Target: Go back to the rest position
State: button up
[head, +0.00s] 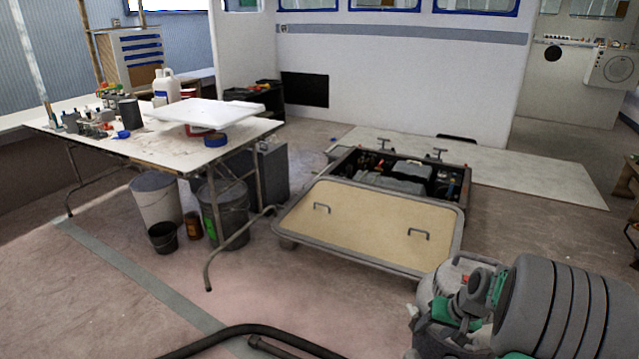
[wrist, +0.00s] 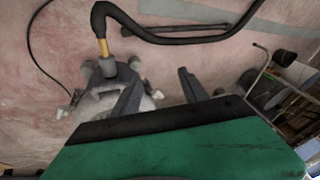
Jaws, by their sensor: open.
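My gripper (wrist: 160,90) shows in the wrist view, with its two dark fingers spread apart and nothing between them. Its green body fills the bottom of that view. Beyond the fingers, on the floor, stands a grey-white machine (wrist: 97,90) on castors, partly hidden by the left finger. A black hose (wrist: 190,38) rises from it and curves off to the right, clear of the fingers. In the head view, grey and green parts of my arm fill the lower right corner, and the fingers cannot be made out.
A folding table (head: 110,150) with bottles and jars stands at the left, with buckets (head: 222,210) under it. A low hatch with a tan lid (head: 365,222) stands mid-floor. A black hose (head: 250,332) lies along the bottom edge. The floor at front left is clear.

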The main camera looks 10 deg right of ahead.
jog(key=s+a+r+n+p, duration=0.1)
jog(key=a+r+p, duration=0.3)
jog(key=r, duration=0.4)
jog(key=s+a+r+n+p, duration=0.1)
jog(key=s+a+r+p, duration=0.2)
jog(key=r, duration=0.4)
jog(key=a+r+p, duration=0.4)
jog(key=a+r, duration=0.2)
jog(key=r, duration=0.2)
jog(key=s+a+r+n+p, duration=0.1)
jog(key=s+a+r+p, duration=0.3)
jog(key=r, duration=0.3)
jog(key=s+a+r+n+h+p, duration=0.1)
jog(key=s+a+r+p, duration=0.3)
jog(key=s+r+p, duration=0.1)
jog(key=shift+s+a+r+g+h, duration=0.2)
jog(key=shift+s+r+g+h, duration=0.25)
jog(key=shift+r, duration=0.5)
